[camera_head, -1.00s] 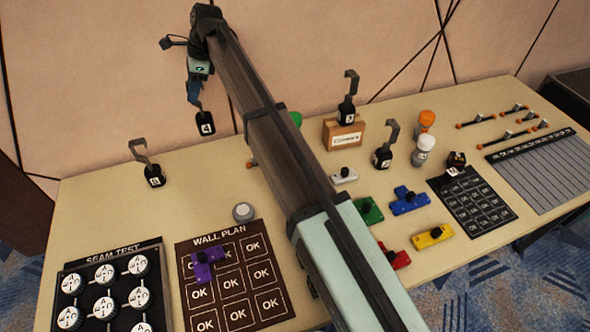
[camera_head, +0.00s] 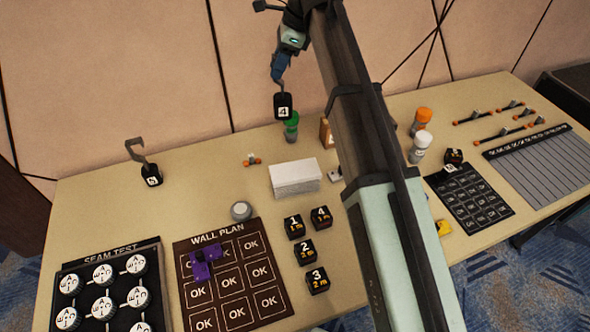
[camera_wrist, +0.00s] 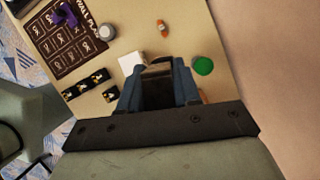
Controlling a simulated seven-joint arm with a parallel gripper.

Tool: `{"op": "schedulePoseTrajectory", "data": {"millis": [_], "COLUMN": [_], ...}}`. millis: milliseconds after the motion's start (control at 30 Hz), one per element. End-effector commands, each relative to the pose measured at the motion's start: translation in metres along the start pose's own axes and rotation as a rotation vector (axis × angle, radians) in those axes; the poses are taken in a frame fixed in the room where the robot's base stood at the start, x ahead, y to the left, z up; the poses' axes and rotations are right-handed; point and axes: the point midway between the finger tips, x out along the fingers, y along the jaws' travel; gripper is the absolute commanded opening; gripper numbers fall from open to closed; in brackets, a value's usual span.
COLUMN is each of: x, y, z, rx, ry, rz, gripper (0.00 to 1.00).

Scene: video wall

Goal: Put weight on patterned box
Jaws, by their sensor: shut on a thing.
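My gripper (camera_head: 279,75) is shut on the hook of a black weight marked 4 (camera_head: 283,106), which hangs upright in the air near the back of the table in the head view. It appears just in front of or over a green-topped bottle (camera_head: 291,127). A brown box (camera_head: 325,131) is mostly hidden behind my arm; only its left edge shows. I cannot make out a pattern on it. In the wrist view my gripper (camera_wrist: 158,68) points down at the table, and the weight itself cannot be made out.
Another hooked weight (camera_head: 152,176) stands at the left. A white block or stack (camera_head: 295,180), a grey round knob (camera_head: 241,211) and several black numbered cubes (camera_head: 305,250) lie mid-table. Orange (camera_head: 423,117) and white bottles (camera_head: 419,150) stand at the right.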

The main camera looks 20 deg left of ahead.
Motion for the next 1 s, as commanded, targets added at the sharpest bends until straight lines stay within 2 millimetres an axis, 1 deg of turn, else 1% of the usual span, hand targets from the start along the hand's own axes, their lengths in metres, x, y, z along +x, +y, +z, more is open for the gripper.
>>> {"op": "schedulePoseTrajectory", "data": {"millis": [33,200,400,500,733,867,1000], "x": [-0.002,-0.006,0.000,0.004,0.007,0.011,0.025], "y": [0.013,0.042,0.077,0.090,0.106,0.105,0.105], "z": [-0.005,-0.016,-0.024,-0.027,-0.032,-0.034,-0.039], "rx": [0.005,0.020,0.033,0.040,0.072,0.089,0.091], "ry": [-0.002,-0.002,-0.002,-0.002,-0.002,-0.002,-0.002], "rz": [-0.005,-0.011,-0.015,-0.019,-0.032,-0.037,-0.037], "gripper": [0.00,0.00,0.00,0.00,0.00,0.00,0.00]}}
